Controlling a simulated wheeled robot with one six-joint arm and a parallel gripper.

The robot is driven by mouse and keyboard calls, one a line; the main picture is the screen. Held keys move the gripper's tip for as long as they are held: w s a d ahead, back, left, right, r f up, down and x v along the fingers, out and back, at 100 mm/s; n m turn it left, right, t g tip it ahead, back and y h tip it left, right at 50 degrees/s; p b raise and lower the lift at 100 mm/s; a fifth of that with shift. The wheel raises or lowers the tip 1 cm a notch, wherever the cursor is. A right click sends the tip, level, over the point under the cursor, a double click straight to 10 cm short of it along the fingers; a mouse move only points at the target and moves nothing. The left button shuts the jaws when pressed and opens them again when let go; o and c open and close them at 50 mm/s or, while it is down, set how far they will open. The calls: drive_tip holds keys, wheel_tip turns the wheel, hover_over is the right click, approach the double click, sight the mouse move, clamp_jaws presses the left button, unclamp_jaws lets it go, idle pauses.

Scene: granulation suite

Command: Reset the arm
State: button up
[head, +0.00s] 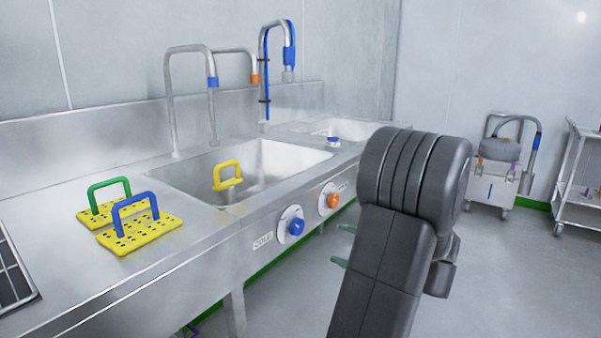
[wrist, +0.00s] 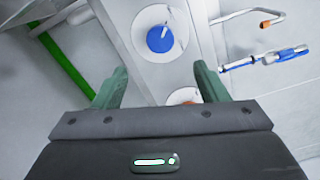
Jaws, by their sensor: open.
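My dark grey arm rises at the right of the head view, in front of the sink counter. My gripper's green fingertips (head: 342,245) show beside the arm, to its left, over the floor in front of the counter. In the wrist view my gripper (wrist: 160,87) has its two green fingers wide apart with nothing between them. Beyond them in that view are the counter front and the blue knob (wrist: 160,39).
The steel sink (head: 290,165) holds a yellow-handled piece (head: 228,175). Two yellow perforated plates, with a green handle (head: 108,187) and a blue handle (head: 135,205), lie on the left counter. A wheeled grey unit (head: 493,182) and a rack (head: 578,180) stand at right. Floor right of my arm is clear.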

sight(300, 227)
drive_tip(key=b+x, duration=0.2)
drive_tip(key=x, duration=1)
drive_tip(key=shift+s+f+b, duration=0.1)
drive_tip(key=shift+b, duration=0.3)
drive_tip(key=shift+a+r+m+p, duration=0.1)
drive_tip(key=shift+r+m+p, duration=0.25)
drive_tip(key=shift+p, duration=0.4)
drive_tip(key=shift+m+p, duration=0.25)
drive_tip(key=shift+p, duration=0.25)
drive_tip(key=m+p, duration=0.3)
drive_tip(key=p, duration=0.2)
drive_tip(key=shift+m, duration=0.4)
drive_tip(key=m+p, duration=0.4)
drive_tip(key=p, duration=0.1)
drive_tip(key=shift+r, duration=0.1)
drive_tip(key=m+p, duration=0.7)
drive_tip(key=p, duration=0.1)
drive_tip(key=shift+p, duration=0.35)
drive_tip(key=shift+m+p, duration=0.95)
drive_tip(key=shift+m, duration=0.05)
drive_tip(key=shift+f, duration=0.2)
